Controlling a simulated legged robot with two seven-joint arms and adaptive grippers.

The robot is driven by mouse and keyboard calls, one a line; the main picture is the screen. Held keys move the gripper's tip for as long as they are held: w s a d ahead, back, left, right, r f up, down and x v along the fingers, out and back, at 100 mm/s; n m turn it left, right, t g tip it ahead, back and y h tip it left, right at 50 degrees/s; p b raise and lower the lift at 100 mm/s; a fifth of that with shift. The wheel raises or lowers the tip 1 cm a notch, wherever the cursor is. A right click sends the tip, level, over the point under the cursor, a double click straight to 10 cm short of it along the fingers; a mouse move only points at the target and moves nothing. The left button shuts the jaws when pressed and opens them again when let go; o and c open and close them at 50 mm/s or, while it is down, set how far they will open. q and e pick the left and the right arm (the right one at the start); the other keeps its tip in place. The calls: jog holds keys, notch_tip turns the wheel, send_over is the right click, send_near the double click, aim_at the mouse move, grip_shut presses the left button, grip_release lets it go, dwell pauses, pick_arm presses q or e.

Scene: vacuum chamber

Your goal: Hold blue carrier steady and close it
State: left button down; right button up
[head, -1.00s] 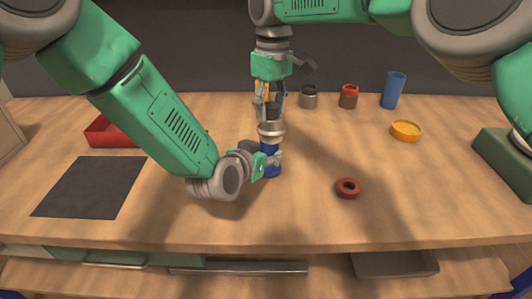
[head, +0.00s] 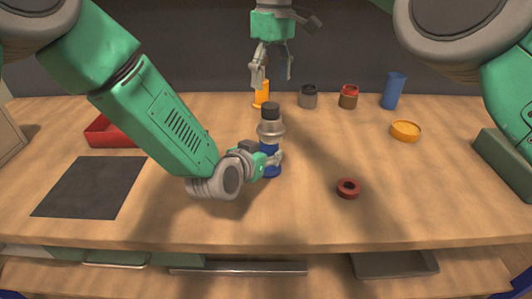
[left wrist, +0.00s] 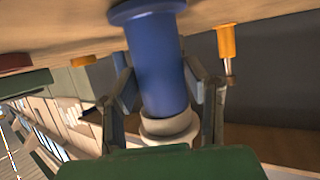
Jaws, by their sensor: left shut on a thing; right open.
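The blue carrier (head: 270,170) stands upright near the middle of the table. A grey metal piece (head: 271,130) with a black top (head: 271,110) sits on it. My left gripper (head: 272,160) is shut on the carrier from the left side. In the left wrist view the carrier (left wrist: 157,60) appears upside down between the fingers (left wrist: 166,95), with a pale ring (left wrist: 168,128) at its end. My right gripper (head: 271,78) is open and empty above the black top, clear of it. Whether the metal piece is fully seated cannot be told.
Behind stand an orange piece (head: 261,95), a grey jar (head: 308,97), a red-brown jar (head: 348,97) and a blue cup (head: 393,91). A red tray (head: 108,132) and black mat (head: 90,187) lie left.

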pick_arm(q)
jog(key=shift+s+f, duration=0.15)
jog(key=shift+f, duration=0.15)
jog(key=c, duration=0.9)
grip_release()
jog(key=shift+o, duration=0.4)
jog(key=shift+w, duration=0.2)
jog(key=shift+s+r, duration=0.1)
jog(key=shift+r, duration=0.05)
jog(key=shift+s+a+r, duration=0.15)
jog(key=shift+s, duration=0.05)
jog(key=v, duration=1.1)
jog(key=shift+s+a, duration=0.1)
